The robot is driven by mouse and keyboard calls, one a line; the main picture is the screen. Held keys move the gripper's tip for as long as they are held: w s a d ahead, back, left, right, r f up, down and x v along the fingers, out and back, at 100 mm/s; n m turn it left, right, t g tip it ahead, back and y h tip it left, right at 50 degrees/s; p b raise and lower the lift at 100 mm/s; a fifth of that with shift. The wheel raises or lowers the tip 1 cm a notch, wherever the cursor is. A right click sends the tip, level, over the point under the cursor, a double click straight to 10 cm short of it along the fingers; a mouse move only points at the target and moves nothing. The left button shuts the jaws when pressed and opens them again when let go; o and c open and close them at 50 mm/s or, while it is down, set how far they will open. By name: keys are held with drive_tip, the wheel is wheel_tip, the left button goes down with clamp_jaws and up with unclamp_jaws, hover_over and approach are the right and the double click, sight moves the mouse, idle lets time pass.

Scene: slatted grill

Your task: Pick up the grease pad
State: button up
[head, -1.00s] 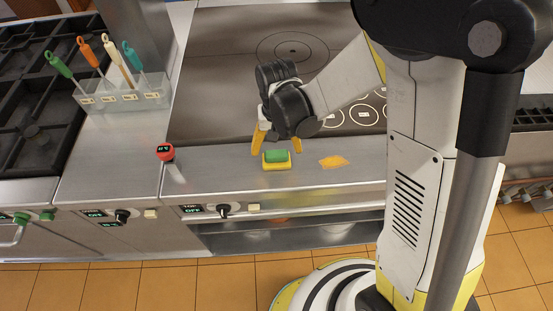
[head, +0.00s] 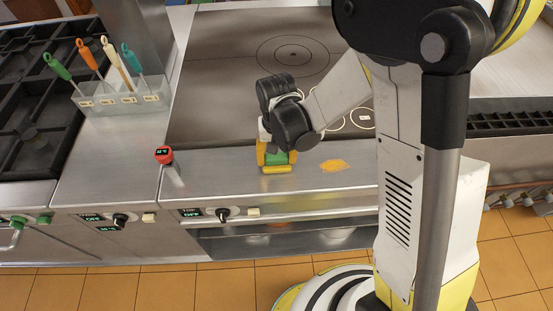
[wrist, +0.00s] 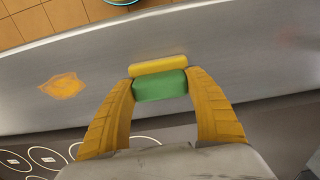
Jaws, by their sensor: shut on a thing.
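The grease pad (head: 276,168) has a yellow base and a green upper block. It sits at the steel front ledge of the cooktop, near the ledge's middle. In the wrist view the pad (wrist: 159,84) lies between the two yellow fingers, its green block at the fingertips and its yellow base beyond. My gripper (head: 276,155) is shut on the green part from above; it also shows in the wrist view (wrist: 160,88). Whether the base touches the ledge or is just clear of it, I cannot tell.
An orange stain (head: 334,164) lies on the ledge right of the pad; it also shows in the wrist view (wrist: 62,86). A red-topped probe (head: 164,155) stands to the left. A holder (head: 122,98) with several coloured-handled tools is at the back left. The ledge (head: 222,180) is otherwise clear.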

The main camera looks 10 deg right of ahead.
sight(278, 157)
drive_tip(key=r, duration=0.2)
drive_tip(key=r+p, duration=0.1)
drive_tip(key=r, duration=0.1)
drive_tip(key=shift+s+d+r+p, duration=0.2)
drive_tip(key=shift+r+p, duration=0.1)
drive_tip(key=shift+r, duration=0.05)
drive_tip(key=s+d+r+p, duration=0.2)
drive_tip(key=s+d+r, duration=0.4)
drive_tip(key=d, duration=0.3)
drive_tip(key=shift+s, duration=0.4)
drive_tip(key=shift+r, duration=0.1)
drive_tip(key=shift+o, duration=1)
drive_tip(key=shift+c, duration=0.3)
